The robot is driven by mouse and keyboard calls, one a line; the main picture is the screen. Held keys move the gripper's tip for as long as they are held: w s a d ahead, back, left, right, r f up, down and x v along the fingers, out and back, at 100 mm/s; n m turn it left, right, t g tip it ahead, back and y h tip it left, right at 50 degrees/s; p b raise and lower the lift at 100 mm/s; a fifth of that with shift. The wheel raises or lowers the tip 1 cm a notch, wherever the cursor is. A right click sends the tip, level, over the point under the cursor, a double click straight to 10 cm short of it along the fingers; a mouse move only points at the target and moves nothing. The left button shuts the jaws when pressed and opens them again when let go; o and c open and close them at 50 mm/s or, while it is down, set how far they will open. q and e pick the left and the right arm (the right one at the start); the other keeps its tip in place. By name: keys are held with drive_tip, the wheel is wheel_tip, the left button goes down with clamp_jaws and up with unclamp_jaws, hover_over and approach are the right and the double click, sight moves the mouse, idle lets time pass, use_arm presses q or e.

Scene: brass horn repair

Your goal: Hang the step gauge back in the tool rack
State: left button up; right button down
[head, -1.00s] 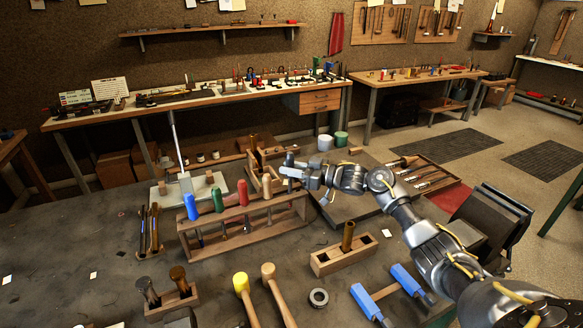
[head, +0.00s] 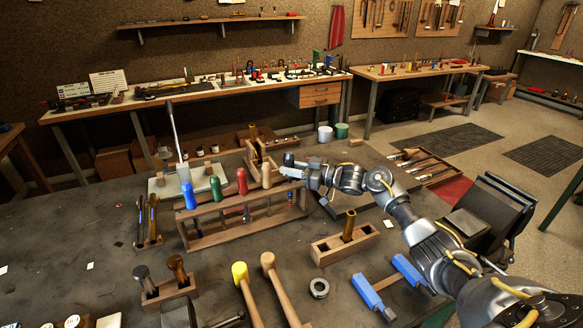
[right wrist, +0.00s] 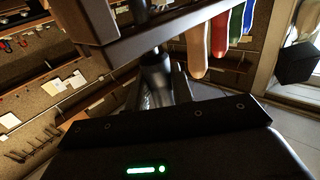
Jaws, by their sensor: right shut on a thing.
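The tool rack (head: 217,239) is a wooden stand on the bench in the head view. Tools with blue, green, red and tan handles hang in it in a row. My right gripper (head: 289,171) is by the rack's right end, next to the tan handle (head: 266,175). It is shut on a dark-handled tool, apparently the step gauge (head: 289,158), whose dark top shows above the fingers. The tool also shows in the right wrist view (right wrist: 155,72). Its lower end is not clear, and I cannot tell whether it touches the rack. My left gripper is not in view.
A wooden block with a brass tube (head: 349,226) stands in front of the rack's right end. Mallets (head: 280,285), a metal ring (head: 319,288) and a blue-jawed tool (head: 368,291) lie nearer. A long-handled press (head: 183,170) stands behind the rack.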

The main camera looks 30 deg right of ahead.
drive_tip(key=shift+f+b, duration=0.5)
drive_tip(key=shift+f, duration=0.4)
drive_tip(key=c, duration=1.1)
unclamp_jaws()
drive_tip(key=shift+r, duration=0.1)
drive_tip(key=shift+s, duration=0.1)
drive_tip(key=shift+s+d+p, duration=0.25)
drive_tip(key=shift+d+p, duration=0.05)
drive_tip(key=shift+p, duration=0.1)
drive_tip(key=shift+p+v, duration=1.75)
drive_tip(key=shift+v, duration=3.25)
drive_tip(key=shift+w, duration=0.1)
